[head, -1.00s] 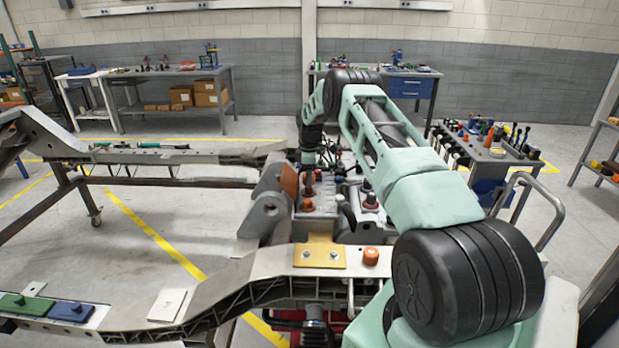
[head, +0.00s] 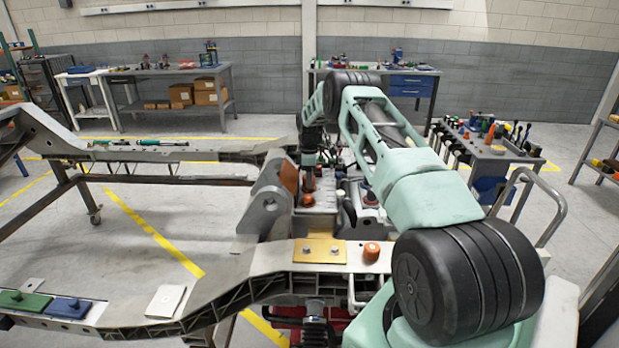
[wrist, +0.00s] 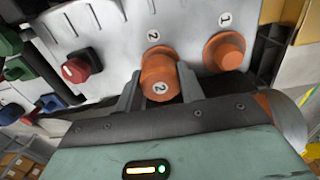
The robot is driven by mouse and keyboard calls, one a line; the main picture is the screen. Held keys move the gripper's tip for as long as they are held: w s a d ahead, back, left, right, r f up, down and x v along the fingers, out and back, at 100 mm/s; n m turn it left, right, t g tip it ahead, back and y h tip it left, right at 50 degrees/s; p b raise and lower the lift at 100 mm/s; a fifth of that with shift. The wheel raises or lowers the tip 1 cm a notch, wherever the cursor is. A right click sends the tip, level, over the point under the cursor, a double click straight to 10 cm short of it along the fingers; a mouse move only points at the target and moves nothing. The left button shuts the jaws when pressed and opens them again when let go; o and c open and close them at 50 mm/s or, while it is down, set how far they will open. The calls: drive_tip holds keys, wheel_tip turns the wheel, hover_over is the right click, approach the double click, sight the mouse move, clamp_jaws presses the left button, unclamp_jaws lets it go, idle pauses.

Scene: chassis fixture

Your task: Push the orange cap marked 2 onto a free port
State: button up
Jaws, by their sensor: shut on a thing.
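In the wrist view my gripper (wrist: 160,90) is shut on an orange cap marked 2 (wrist: 160,84), one finger on each side of it. The cap is in front of an orange round flange (wrist: 157,53) below a "2" label on the light grey panel (wrist: 115,25). I cannot tell how far the cap sits on a port, as its far side is hidden. To its right an orange cap (wrist: 226,51) sits under a "1" label. In the head view my gripper (head: 309,172) is over the grey unit, its fingers too small to make out.
A red knob-like cap (wrist: 82,65) is on the panel's left, with green and blue parts beyond. Another orange cap (head: 371,252) stands on the near rail, beside a yellow plate (head: 320,252). A tool cart (head: 490,150) stands at the right.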

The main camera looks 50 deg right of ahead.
drive_tip(key=shift+f+b, duration=0.45)
drive_tip(key=shift+f, duration=0.15)
idle(0.3)
drive_tip(key=o, duration=1.3)
drive_tip(key=shift+c, duration=0.2)
drive_tip(key=shift+r, duration=0.1)
drive_tip(key=shift+r+p, duration=1.25)
drive_tip(key=shift+r, duration=1.75)
